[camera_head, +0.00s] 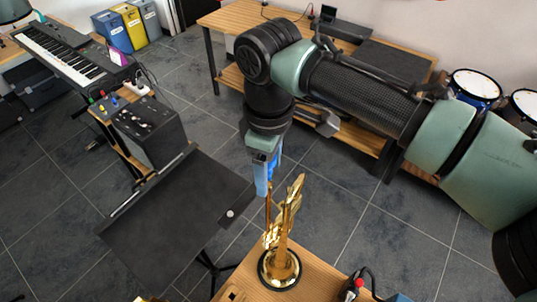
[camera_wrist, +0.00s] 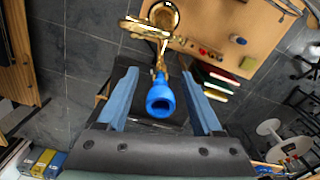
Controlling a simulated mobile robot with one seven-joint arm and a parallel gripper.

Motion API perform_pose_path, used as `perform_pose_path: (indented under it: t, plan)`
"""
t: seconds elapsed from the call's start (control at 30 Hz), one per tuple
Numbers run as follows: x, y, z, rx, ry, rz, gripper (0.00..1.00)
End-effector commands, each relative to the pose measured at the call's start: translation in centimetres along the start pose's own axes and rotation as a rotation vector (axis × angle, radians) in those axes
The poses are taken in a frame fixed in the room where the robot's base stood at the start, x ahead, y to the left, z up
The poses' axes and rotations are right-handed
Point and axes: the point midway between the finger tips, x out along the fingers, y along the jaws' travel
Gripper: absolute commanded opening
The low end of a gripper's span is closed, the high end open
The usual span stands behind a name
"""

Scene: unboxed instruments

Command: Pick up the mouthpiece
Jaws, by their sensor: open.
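A blue mouthpiece (camera_wrist: 160,99) with a round dark opening shows in the wrist view. It sits at the end of a gold tube of a brass instrument (camera_wrist: 154,33). My gripper (camera_wrist: 160,76) is open, with one blue finger on each side of the mouthpiece and a visible gap on both sides. In the head view, my gripper (camera_head: 264,178) points down just above the gold instrument (camera_head: 281,240), which stands upright on a wooden surface (camera_head: 322,281). The mouthpiece cannot be told apart from the blue fingers there.
A black music stand (camera_head: 175,208) with a small pale round thing (camera_head: 229,213) on it is close to the left of my gripper. A wooden table (camera_head: 225,20) is behind my arm. A keyboard (camera_head: 70,55) and a black box (camera_head: 150,128) stand at left.

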Motion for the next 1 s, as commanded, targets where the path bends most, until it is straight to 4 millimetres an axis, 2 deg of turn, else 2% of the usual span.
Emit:
perform_pose_path:
  t: [0.13, 0.37, 0.47, 0.77, 1.0]
  plan:
    - [1.2, -0.1, -0.1, 0.000, 0.000, -0.002, 0.68]
    - [1.5, -0.1, -0.1, 0.000, 0.001, -0.001, 0.68]
    - [1.5, -0.1, -0.1, 0.000, 0.001, -0.001, 0.53]
    - [1.4, -0.1, -0.1, 0.000, 0.001, -0.001, 0.00]
    - [1.4, -0.1, -0.1, 0.000, 0.001, 0.000, 0.00]
